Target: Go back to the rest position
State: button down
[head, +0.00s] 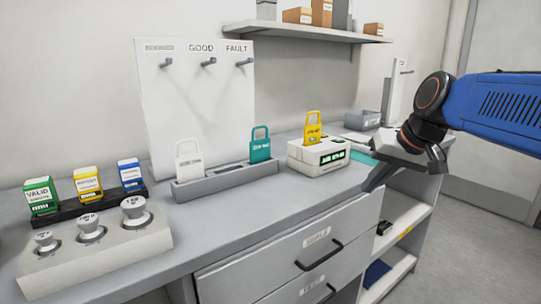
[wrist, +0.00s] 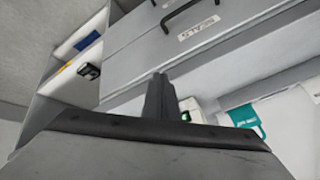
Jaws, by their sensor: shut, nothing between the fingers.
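My gripper (head: 372,180) is at the right in the head view, beside the front edge of the grey counter (head: 230,219). Its fingers point down and to the left, and nothing is between them. In the wrist view its closed fingers (wrist: 160,98) show in front of the drawer fronts. My blue arm reaches in from the right edge of the head view. The rest position itself is not marked in either view.
A grey rack (head: 222,182) holds a white tag (head: 189,163) and a teal tag (head: 260,148). Weights stand in a block (head: 140,240) at left. Drawers (head: 300,255) and open shelves (head: 408,240) lie below the counter. Floor is clear at right.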

jog(key=s+d+f+h, duration=0.1)
jog(key=s+d+f, duration=0.1)
jog(key=s+f, duration=0.7)
jog(key=s+d+f+h, duration=0.2)
jog(key=s+f, duration=0.8)
jog(key=s, duration=0.1)
jog(key=shift+s+d+n+g, duration=0.2)
jog(key=shift+s+n+g, duration=0.1)
jog(key=shift+n+g, duration=0.1)
